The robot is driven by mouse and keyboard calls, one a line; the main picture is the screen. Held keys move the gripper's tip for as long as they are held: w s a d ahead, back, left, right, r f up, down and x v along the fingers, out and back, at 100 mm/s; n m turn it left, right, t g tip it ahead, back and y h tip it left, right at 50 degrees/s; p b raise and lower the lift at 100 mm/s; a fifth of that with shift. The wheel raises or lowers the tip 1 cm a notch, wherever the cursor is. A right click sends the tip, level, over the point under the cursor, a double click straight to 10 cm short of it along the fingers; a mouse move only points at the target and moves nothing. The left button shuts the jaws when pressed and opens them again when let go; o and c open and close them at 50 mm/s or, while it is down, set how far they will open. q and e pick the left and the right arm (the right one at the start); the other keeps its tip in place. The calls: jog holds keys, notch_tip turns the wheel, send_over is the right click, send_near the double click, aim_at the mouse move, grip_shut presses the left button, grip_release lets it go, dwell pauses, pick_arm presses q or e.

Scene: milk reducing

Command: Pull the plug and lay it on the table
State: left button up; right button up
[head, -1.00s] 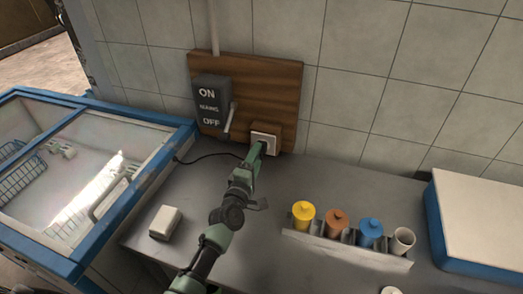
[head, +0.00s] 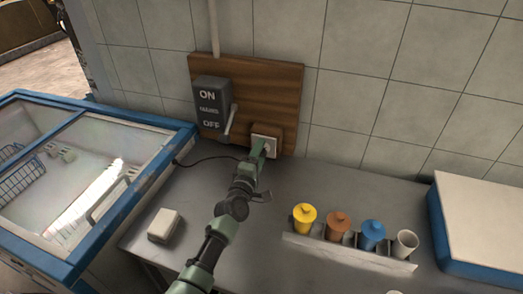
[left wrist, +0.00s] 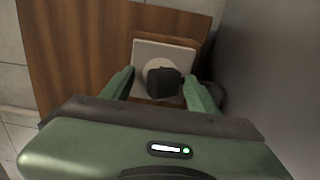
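The black plug (left wrist: 164,83) sits at the white wall socket (left wrist: 190,55) in the left wrist view. In the head view the socket (head: 257,141) shows on the wooden board, and the plug is hidden by my gripper. My left gripper (left wrist: 160,92) is in front of the socket, with one green finger on each side of the plug. A gap shows between the left finger and the plug; contact at the right finger is unclear. In the head view the left gripper (head: 266,150) points at the socket. The grey table (head: 310,185) lies below. My right gripper is not in view.
A mains switch box (head: 211,104) with a lever is left of the socket. A dark cable (head: 205,159) runs from the blue-framed glass-top cabinet (head: 120,119) toward the socket. A white block (head: 163,225) and a rack (head: 340,255) with colored containers stand on the table. Bare table lies between them.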

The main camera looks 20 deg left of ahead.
pick_arm(q)
jog(key=shift+f+b, duration=0.25)
jog(key=shift+b, duration=0.1)
dwell(0.7)
grip_shut()
jog(key=shift+o, duration=1.6)
grip_release()
jog(key=shift+w+f, duration=0.2)
jog(key=shift+w, duration=0.05)
jog(key=s, duration=0.7)
jog(key=shift+s+a, duration=0.15)
jog(key=shift+s, duration=0.25)
